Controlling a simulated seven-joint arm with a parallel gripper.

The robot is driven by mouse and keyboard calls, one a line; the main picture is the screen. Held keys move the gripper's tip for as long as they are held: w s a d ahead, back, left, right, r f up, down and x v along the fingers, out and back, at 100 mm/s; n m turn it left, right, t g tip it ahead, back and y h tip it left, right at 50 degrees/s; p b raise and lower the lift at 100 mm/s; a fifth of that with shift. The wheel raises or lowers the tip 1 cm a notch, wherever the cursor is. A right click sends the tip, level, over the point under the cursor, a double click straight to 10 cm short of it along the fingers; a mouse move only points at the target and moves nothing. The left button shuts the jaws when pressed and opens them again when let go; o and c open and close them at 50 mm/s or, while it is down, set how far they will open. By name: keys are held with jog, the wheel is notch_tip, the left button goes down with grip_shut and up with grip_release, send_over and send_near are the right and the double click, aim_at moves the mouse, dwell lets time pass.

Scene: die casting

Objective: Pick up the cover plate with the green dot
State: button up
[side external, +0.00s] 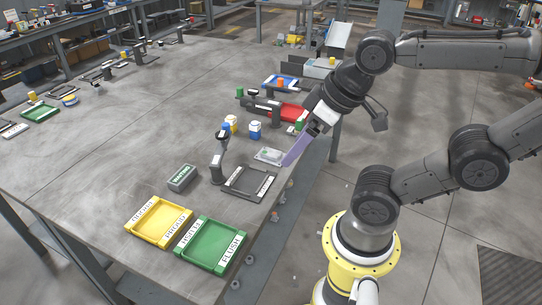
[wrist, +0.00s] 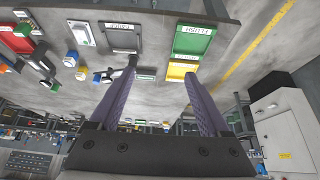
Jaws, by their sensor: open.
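A pale grey-white plate (side external: 269,155) lies near the table edge in the side view. In the wrist view it is the pale plate (wrist: 84,34) at the upper left, with a small greenish mark that is too small to make out surely. My gripper (side external: 287,163) has purple fingers and is just right of the plate in the side view, apparently above the table edge.
A black labelled frame (side external: 232,187) and a dark post (side external: 217,172) stand close to the plate. A red tray (side external: 289,112) is farther back. Yellow (side external: 135,228) and green (side external: 185,251) trays lie in front. The table's left middle is clear.

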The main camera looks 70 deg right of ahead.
jog(key=shift+o, duration=1.1)
